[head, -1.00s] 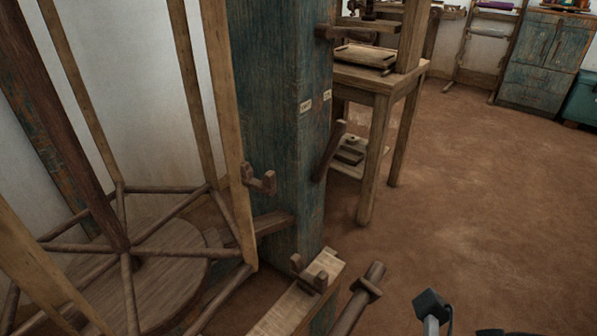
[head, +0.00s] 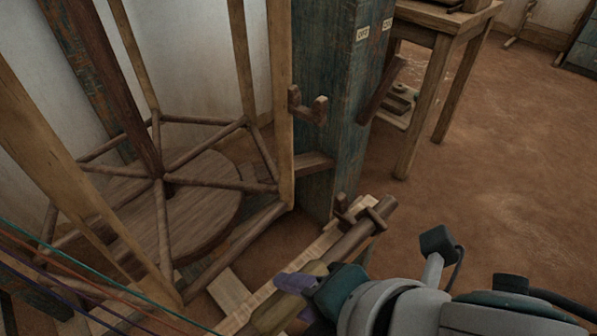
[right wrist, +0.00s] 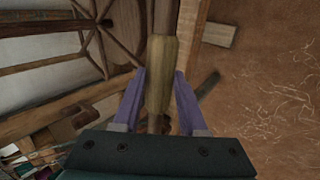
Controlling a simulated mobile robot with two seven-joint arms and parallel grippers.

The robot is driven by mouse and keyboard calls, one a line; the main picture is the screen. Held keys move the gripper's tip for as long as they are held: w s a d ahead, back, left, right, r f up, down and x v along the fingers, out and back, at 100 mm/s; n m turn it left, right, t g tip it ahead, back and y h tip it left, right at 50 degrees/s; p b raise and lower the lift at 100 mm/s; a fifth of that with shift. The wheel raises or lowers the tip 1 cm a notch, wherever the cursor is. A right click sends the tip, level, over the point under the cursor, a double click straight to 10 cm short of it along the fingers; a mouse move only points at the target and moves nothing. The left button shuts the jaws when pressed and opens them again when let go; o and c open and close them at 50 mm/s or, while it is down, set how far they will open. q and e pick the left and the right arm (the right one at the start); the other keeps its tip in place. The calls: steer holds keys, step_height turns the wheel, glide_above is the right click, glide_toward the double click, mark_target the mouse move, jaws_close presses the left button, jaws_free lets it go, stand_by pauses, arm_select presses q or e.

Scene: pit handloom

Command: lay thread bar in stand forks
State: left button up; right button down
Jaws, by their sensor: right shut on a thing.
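The thread bar (head: 350,238) is a dark round wooden rod with a collar near its far end and a paler sleeve (right wrist: 160,75) lower down. My right gripper (head: 299,279), with purple fingers, is shut on this sleeve; in the right wrist view the fingers (right wrist: 158,95) lie on either side of it. The bar slants up and right. One wooden fork (head: 307,107) with two prongs stands at the blue post and is empty. Another fork (head: 344,206) shows lower, beside the bar's far end and partly hidden; I cannot tell whether they touch. My left gripper is not in view.
A tall reel with a round base (head: 195,215) and slanting poles fills the left. The blue post (head: 340,60) stands behind the forks. Coloured threads (head: 70,262) cross the lower left. A wooden table (head: 432,45) stands behind; the floor at right is clear.

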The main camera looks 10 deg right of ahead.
steer(key=shift+b+x, duration=2.9)
steer(key=shift+x, duration=0.5)
steer(key=shift+w+a+r, duration=0.1)
steer(key=shift+a+r, duration=0.05)
steer(key=shift+c, duration=1.8)
jaws_free()
